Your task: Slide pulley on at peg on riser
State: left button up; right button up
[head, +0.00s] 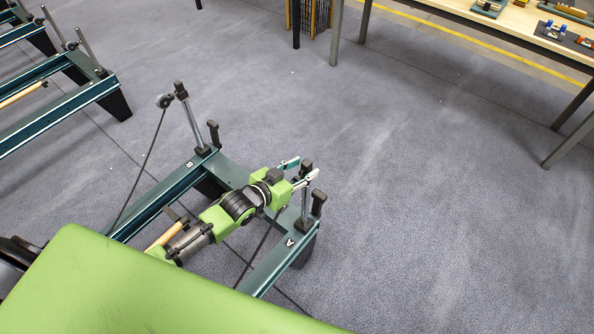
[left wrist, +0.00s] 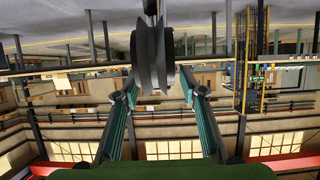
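My left gripper (head: 301,170) is at the top of the riser marked A (head: 304,206), its two fingers spread apart. In the left wrist view the fingers (left wrist: 158,94) are also apart. A dark grooved pulley (left wrist: 152,60) shows edge-on between and beyond the fingertips, with clear gaps on both sides. A thin post or peg shows behind it at the top of that view. I cannot tell how far the pulley sits on the peg. In the head view the gripper hides it. My right gripper is not in view.
The riser marked B (head: 192,125) carries another pulley (head: 165,101) with a cord running down. More reformer frames (head: 60,105) stand at upper left. A workbench (head: 520,20) is at upper right. The floor between is clear.

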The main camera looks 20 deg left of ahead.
pick_arm(q)
jog(key=v, duration=1.2)
jog(key=shift+w+r, duration=0.1)
jog(key=s+f+n+g+y, duration=0.3)
jog(key=s+g, duration=0.6)
jog(key=s, duration=1.2)
notch_tip(320, 180, down, 24)
jog(key=s+m+g+y, duration=0.1)
jog(key=s+a+f+g, duration=0.1)
jog(key=s+a+f, duration=0.1)
jog(key=s+f, duration=1.6)
jog(key=shift+a+g+y, duration=0.25)
jog(key=shift+g+y, duration=0.05)
jog(key=shift+g, duration=0.1)
